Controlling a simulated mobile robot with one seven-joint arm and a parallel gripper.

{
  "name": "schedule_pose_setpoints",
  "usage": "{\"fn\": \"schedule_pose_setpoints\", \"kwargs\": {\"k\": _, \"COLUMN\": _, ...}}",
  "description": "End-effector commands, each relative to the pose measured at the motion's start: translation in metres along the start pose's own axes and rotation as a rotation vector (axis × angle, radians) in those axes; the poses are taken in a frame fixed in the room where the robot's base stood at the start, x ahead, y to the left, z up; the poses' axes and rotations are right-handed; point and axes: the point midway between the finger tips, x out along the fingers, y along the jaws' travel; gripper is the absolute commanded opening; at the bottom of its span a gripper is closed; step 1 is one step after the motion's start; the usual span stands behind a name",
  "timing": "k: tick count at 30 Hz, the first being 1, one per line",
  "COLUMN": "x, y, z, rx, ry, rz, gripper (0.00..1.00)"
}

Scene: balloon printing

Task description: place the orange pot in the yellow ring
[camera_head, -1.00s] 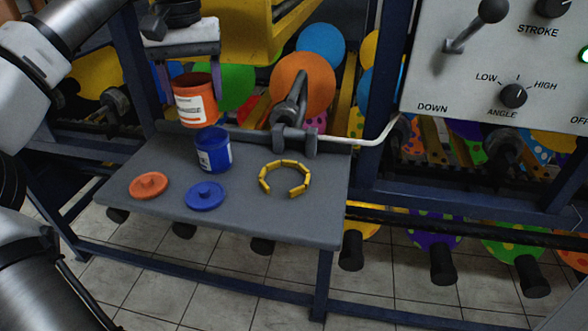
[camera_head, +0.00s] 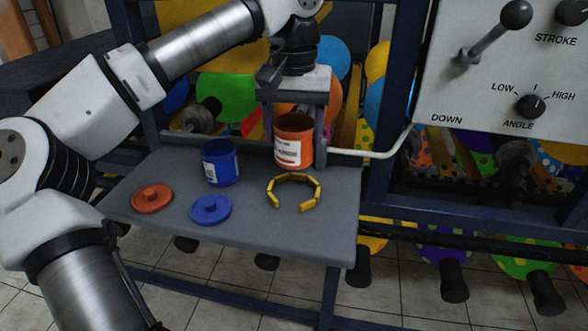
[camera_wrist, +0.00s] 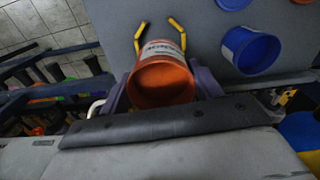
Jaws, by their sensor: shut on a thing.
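The orange pot (camera_head: 294,141) with a white label is held upright in my gripper (camera_head: 293,128), above the far side of the grey table. In the wrist view the pot (camera_wrist: 160,80) sits between the two fingers of my gripper (camera_wrist: 162,88), with its open top facing the camera. The yellow ring (camera_head: 319,190), made of short segments with a gap at the front, lies on the table just below and in front of the pot. In the wrist view parts of the yellow ring (camera_wrist: 177,24) show beyond the pot, which hides the rest.
The blue pot (camera_head: 221,163) stands left of the ring on the table (camera_head: 260,238). An orange lid (camera_head: 152,199) and a blue lid (camera_head: 211,209) lie farther left and forward. A white bar (camera_head: 370,154) runs at the table's far right. The front right of the table is clear.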

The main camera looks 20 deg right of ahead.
Motion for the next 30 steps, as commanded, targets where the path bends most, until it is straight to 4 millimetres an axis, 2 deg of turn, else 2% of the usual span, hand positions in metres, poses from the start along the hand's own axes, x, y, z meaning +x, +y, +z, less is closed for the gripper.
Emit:
{"fn": "schedule_pose_setpoints", "kwargs": {"k": 3, "x": 0.022, "y": -0.001, "z": 0.000, "rx": 0.000, "ry": -0.001, "rz": 0.000, "gripper": 0.35}}
{"fn": "schedule_pose_setpoints", "kwargs": {"k": 11, "x": 0.043, "y": 0.000, "z": 0.000, "rx": 0.000, "ry": 0.000, "rz": 0.000, "gripper": 0.35}}
{"fn": "schedule_pose_setpoints", "kwargs": {"k": 18, "x": 0.076, "y": 0.000, "z": 0.000, "rx": 0.000, "ry": 0.000, "rz": 0.000, "gripper": 0.35}}
{"fn": "schedule_pose_setpoints", "kwargs": {"k": 30, "x": 0.084, "y": 0.000, "z": 0.000, "rx": 0.000, "ry": 0.001, "rz": 0.000, "gripper": 0.35}}
